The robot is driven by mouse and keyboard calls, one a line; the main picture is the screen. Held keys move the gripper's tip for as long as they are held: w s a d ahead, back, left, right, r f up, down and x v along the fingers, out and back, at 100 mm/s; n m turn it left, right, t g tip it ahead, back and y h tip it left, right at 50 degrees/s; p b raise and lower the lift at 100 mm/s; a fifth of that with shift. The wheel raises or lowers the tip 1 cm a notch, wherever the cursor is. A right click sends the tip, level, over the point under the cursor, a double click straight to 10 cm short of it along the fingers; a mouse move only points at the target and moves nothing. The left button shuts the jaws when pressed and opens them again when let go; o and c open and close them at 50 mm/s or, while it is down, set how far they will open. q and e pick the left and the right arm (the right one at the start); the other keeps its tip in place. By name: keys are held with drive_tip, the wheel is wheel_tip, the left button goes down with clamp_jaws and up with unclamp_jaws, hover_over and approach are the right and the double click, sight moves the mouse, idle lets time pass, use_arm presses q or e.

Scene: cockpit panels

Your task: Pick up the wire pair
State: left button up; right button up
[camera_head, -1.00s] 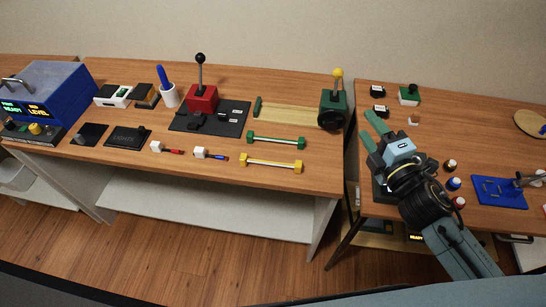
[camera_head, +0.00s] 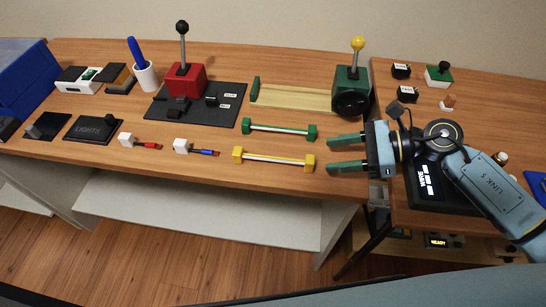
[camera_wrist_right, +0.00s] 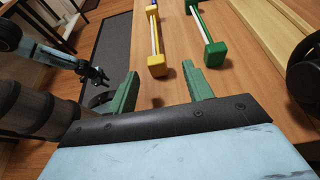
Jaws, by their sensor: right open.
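Two small white blocks with short leads lie near the front edge of the middle table in the head view. One has a red lead (camera_head: 145,144), the other a blue lead (camera_head: 205,152). I take these as the wire pair; the right wrist view does not show them clearly. My right gripper (camera_head: 346,154) is open and empty, right of a yellow-ended bar (camera_head: 273,158) and a green-ended bar (camera_head: 279,130). Its two green fingers (camera_wrist_right: 162,90) are spread apart in the right wrist view. A jointed arm part (camera_wrist_right: 85,70) at its left, probably mine, has unclear jaws.
A red lever box (camera_head: 184,80) on a black plate, a wooden rail (camera_head: 295,96) and a green box with a yellow-knobbed lever (camera_head: 351,85) stand behind. A pen cup (camera_head: 146,76) is at left. A gap separates the two tables.

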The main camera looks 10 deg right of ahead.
sight(302, 161)
drive_tip(key=x, duration=0.3)
drive_tip(key=shift+w+a, duration=0.1)
drive_tip(key=shift+s+x, duration=0.2)
drive_tip(key=shift+x, duration=1.1)
drive_tip(key=shift+s+x, duration=0.15)
drive_tip(key=shift+x, duration=1.15)
drive_tip(key=shift+a, duration=0.1)
drive_tip(key=c, duration=1.1)
